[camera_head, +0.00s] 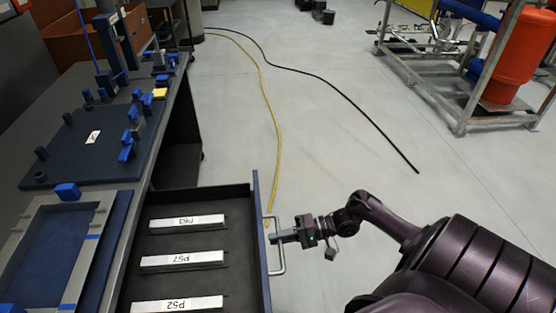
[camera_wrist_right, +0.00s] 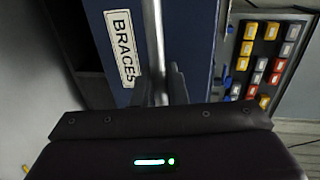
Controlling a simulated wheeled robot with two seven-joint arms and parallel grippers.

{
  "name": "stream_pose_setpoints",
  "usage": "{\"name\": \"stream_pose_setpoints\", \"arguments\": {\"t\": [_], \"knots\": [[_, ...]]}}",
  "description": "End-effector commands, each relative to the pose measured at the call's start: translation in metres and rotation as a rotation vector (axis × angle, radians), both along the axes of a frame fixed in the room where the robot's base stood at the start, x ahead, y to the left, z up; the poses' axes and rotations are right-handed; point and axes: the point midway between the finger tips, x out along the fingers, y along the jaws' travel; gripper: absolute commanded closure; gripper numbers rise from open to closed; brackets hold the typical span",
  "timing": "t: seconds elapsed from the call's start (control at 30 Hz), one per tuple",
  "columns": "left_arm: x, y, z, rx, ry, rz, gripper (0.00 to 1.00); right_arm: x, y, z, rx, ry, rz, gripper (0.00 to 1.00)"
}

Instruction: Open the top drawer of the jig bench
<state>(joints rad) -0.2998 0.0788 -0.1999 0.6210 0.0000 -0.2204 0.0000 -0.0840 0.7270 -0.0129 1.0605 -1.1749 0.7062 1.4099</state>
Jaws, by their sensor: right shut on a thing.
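The top drawer (camera_head: 185,275) of the jig bench (camera_head: 160,140) is pulled out. Its inside shows labelled bars P63 (camera_head: 187,222), P57 (camera_head: 182,260) and P52 (camera_head: 178,303). The drawer has a blue front (camera_head: 260,235) with a pale bar handle (camera_head: 280,262). My right gripper (camera_head: 275,237) is shut on the handle in the head view. In the right wrist view the fingers (camera_wrist_right: 160,88) close around the handle bar (camera_wrist_right: 155,50), beside a label reading BRACES (camera_wrist_right: 121,48). My left gripper is not in view.
Blue jigs and clamps (camera_head: 85,150) stand on the bench top. A yellow cable (camera_head: 262,90) and a black cable (camera_head: 330,88) lie on the floor. A metal frame with an orange cylinder (camera_head: 515,60) stands at the upper right. The middle floor is otherwise clear.

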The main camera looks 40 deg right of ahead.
Motion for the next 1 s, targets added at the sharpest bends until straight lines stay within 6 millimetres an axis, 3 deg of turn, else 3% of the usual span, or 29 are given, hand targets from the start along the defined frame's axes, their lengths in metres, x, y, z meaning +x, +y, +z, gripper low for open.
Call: {"name": "stream_pose_setpoints", "arguments": {"t": [0.17,0.47,1.0], "knots": [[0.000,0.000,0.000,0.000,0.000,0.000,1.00,0.000,0.000,-0.001,0.000,0.001,0.000,0.71],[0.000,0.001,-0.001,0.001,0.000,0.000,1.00,-0.002,-0.002,0.000,-0.001,0.001,0.000,0.71],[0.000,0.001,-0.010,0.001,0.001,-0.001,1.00,-0.042,-0.062,0.013,-0.002,0.002,-0.001,0.71]]}}
